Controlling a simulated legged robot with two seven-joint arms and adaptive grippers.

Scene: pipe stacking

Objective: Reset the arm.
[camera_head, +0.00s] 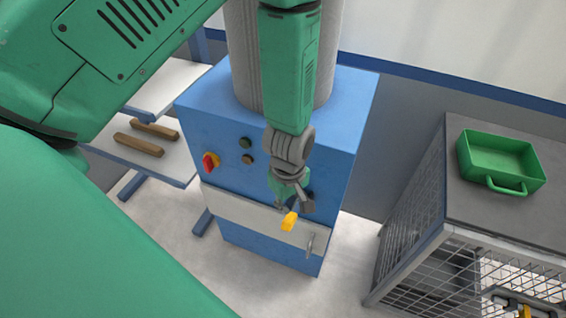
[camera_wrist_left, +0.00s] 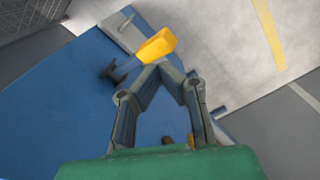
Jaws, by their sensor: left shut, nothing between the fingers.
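My left gripper (camera_head: 288,208) hangs in front of the blue cabinet (camera_head: 228,128), with its arm coming down from above. Its fingers are shut with nothing between them, and a yellow piece shows at their tip. In the left wrist view, the gripper (camera_wrist_left: 160,62) shows its two linkages converging behind the yellow tip, over the blue surface and pale floor. A grey and yellow part lies at the bottom right edge of the head view, cut off by the frame. I cannot tell its state if it is my right gripper.
Two brown bars (camera_head: 140,144) lie on a white shelf at the left. A green tray (camera_head: 497,160) with a handle sits on a dark-topped mesh cage (camera_head: 470,205) at the right. The cabinet has a red knob (camera_head: 210,161). Pale floor lies clear between cabinet and cage.

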